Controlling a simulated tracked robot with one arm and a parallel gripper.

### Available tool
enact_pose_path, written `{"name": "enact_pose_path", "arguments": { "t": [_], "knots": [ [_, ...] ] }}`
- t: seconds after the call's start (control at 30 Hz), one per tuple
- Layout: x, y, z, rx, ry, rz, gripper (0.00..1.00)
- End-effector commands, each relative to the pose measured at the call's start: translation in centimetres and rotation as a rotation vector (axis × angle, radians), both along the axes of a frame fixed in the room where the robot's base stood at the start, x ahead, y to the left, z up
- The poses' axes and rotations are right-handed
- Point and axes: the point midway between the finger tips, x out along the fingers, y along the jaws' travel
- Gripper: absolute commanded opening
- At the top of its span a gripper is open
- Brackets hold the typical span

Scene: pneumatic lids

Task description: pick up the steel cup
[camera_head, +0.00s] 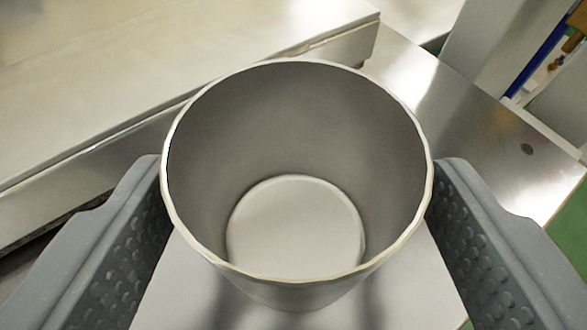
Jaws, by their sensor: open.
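The steel cup (296,275) stands upright in the middle of the view, its open mouth facing me and its bare inside and round bottom visible. My gripper (297,215) is open, with one grey studded finger on each side of the cup. The cup is between the two fingers. The fingers come close to the rim at left and right; whether they touch the cup I cannot tell. The lower outside of the cup is mostly hidden below its rim.
The cup stands over a shiny metal surface (470,125). A raised metal slab (150,65) with a straight edge runs behind and to the left of the cup. A grey upright panel (490,40) stands at the upper right. A green area (570,240) shows at the right edge.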

Motion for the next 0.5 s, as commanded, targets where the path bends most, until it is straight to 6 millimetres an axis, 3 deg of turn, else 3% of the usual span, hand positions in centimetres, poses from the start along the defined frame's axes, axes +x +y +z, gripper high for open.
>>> {"name": "enact_pose_path", "arguments": {
  "t": [0.3, 0.5],
  "knots": [
    [3.4, 0.1, -1.8, 0.0, 0.002, 0.001, 0.69],
    [3.8, 0.0, -1.8, 0.001, 0.0, 0.001, 0.69]
  ]
}}
